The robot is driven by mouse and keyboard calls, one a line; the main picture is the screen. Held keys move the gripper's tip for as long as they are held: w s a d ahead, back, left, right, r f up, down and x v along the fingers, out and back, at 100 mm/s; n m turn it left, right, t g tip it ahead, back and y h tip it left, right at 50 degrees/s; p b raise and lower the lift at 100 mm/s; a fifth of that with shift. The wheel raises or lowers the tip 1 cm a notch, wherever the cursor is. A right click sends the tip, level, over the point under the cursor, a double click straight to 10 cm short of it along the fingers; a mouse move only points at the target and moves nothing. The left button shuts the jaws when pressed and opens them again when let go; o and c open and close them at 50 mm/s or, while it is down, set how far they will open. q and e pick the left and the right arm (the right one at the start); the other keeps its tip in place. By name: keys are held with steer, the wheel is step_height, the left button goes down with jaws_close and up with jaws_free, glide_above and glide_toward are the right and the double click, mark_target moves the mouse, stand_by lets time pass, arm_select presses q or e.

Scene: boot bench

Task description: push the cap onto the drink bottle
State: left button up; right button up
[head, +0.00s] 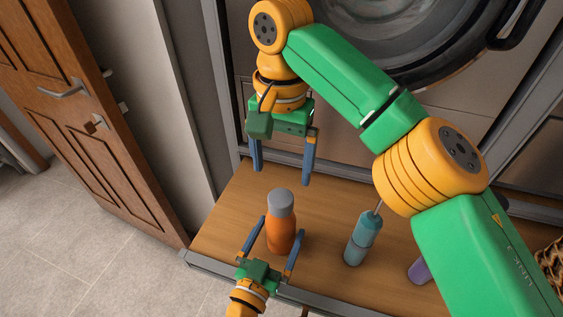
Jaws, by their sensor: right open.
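The orange drink bottle (281,238) stands upright on the wooden bench top. A grey cap (280,200) sits on its top; I cannot tell how far down it is seated. My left gripper (283,225) reaches in from the front edge with its blue fingers spread, one to each side of the bottle. It looks open, with a slight gap beside the bottle. My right gripper (282,177) hangs just beyond and above the cap in the picture, fingers pointing down, open and empty.
A teal bottle (362,238) with a thin spout stands to the right on the bench (222,228). A purple item (419,271) is partly hidden by my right arm. A wicker basket (550,264) is at the far right. A wooden door (95,125) is at left.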

mark_target(275, 241)
arm_select(q)
steer(key=shift+v, duration=3.55)
arm_select(e)
steer(key=shift+f, duration=0.15)
